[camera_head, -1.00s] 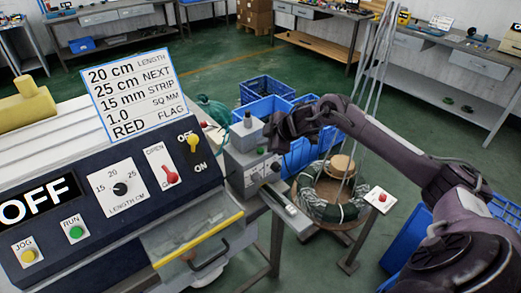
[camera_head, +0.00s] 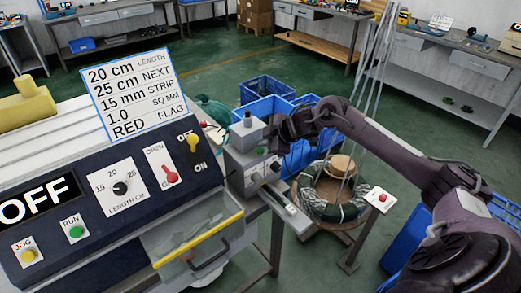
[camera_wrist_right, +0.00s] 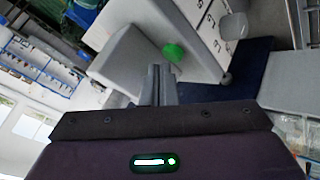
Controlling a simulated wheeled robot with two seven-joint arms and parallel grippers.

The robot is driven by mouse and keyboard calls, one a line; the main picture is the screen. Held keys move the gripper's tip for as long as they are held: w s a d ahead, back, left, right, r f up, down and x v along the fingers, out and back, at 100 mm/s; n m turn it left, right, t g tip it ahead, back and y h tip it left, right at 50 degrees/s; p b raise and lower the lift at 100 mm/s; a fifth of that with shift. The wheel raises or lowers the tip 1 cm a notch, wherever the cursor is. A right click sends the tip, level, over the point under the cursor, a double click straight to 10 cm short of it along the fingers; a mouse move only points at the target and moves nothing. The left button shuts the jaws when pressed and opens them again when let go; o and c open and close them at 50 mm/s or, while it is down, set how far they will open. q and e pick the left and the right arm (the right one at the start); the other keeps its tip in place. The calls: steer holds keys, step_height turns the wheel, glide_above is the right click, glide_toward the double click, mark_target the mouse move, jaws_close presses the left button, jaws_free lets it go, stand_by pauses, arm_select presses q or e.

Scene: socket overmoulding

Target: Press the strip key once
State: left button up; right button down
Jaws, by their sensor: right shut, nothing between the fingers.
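A small grey machine (camera_head: 246,160) stands at the right end of the large dark panel. A green round key (camera_head: 261,151) is on its front face; any label on it is too small to read. The green key (camera_wrist_right: 173,52) shows large in the right wrist view, just beyond the fingertips. My right gripper (camera_head: 275,137) is shut and empty, close beside the machine's upper right. Its closed fingers (camera_wrist_right: 159,76) point toward the key, and I cannot tell whether they touch. My left gripper is not in view.
The large panel has an OFF display (camera_head: 38,201), a green RUN button (camera_head: 75,232), a yellow JOG button (camera_head: 28,256) and a red lever (camera_head: 170,177). A card (camera_head: 127,95) stands above it. Blue crates (camera_head: 265,109) and a cable coil (camera_head: 332,207) are beyond the machine.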

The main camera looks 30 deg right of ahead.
steer(key=shift+f, duration=0.55)
stand_by(0.6)
stand_by(0.4)
steer(key=shift+r+p, duration=0.7)
steer(key=shift+r, duration=0.15)
step_height(320, 180, up, 5)
steer(key=p, duration=0.5)
steer(key=shift+r, duration=0.1)
stand_by(0.4)
